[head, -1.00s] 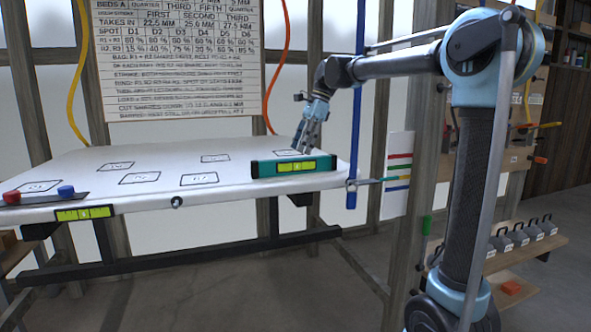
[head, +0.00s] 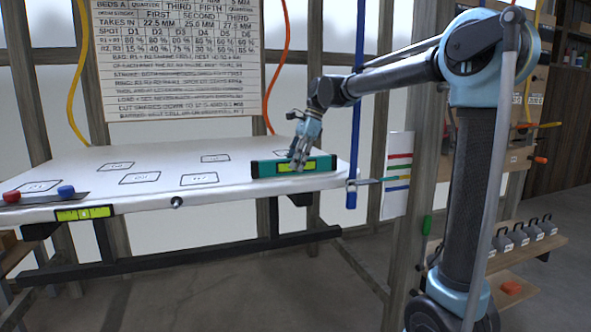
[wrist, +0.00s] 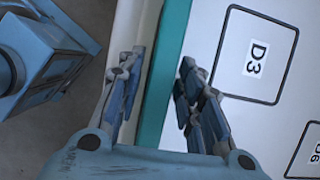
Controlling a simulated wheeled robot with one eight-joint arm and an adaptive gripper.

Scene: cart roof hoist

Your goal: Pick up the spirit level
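The spirit level (head: 263,169) is a teal bar with a yellow-green vial window. It lies along the front edge at the right end of the white table (head: 120,190). My gripper (head: 298,165) points down at it, and its fingers overlap the level's front face in the head view. In the wrist view the gripper (wrist: 155,95) is open, with one finger on each side of the level's teal strip (wrist: 168,65). I cannot tell whether either finger touches it. The level's vial is not visible in the wrist view.
Marked rectangles lie on the table, one labelled D3 (wrist: 256,60). A second yellow-green vial (head: 84,213) shows on the table's front edge. Red (head: 11,197) and blue (head: 66,191) pieces sit at the left. A blue upright pole (head: 355,120) stands just right of the table.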

